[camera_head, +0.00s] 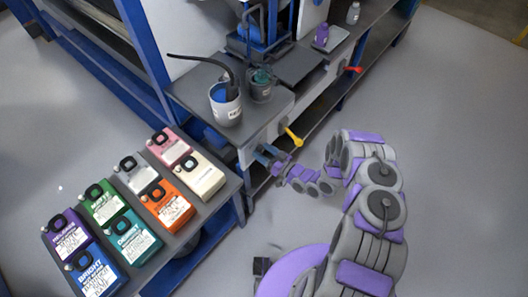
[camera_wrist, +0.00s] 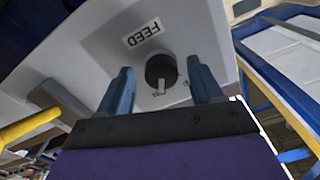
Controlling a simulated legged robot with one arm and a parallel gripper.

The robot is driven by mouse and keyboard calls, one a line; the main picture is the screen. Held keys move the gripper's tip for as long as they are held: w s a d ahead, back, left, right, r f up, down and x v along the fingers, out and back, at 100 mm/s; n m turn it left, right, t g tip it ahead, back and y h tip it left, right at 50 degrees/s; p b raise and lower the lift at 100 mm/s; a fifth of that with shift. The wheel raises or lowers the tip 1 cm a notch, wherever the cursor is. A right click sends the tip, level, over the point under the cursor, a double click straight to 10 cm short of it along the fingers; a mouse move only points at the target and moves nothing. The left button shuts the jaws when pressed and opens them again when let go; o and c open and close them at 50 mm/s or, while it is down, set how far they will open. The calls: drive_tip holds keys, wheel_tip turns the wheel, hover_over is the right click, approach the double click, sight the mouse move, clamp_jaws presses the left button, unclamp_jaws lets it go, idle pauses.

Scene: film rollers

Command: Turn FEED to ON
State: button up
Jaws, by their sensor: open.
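The FEED knob (camera_wrist: 160,72) is a round black dial with a light pointer bar, set on a pale panel (camera_wrist: 75,62) in the wrist view. The FEED label (camera_wrist: 143,33) appears upside down above it. A small marking beside the knob is mostly hidden by a finger. My gripper (camera_wrist: 160,68) is open, with one blue finger on each side of the knob and gaps between. I cannot tell how deep the fingertips reach. In the head view my gripper (camera_head: 264,154) is at the front of the machine's bench, and the knob cannot be made out there.
A yellow handle (camera_head: 292,137) sticks out close to my gripper, and a red handle (camera_head: 353,69) is farther along. A labelled bucket (camera_head: 226,106) stands on the bench above. Several colored ink containers (camera_head: 124,238) fill a cart at left. The floor (camera_head: 455,160) at right is clear.

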drive_tip(key=p+v, duration=0.2)
drive_tip(key=v, duration=1.5)
drive_tip(key=shift+d, duration=0.2)
drive_tip(key=shift+s+f, duration=0.15)
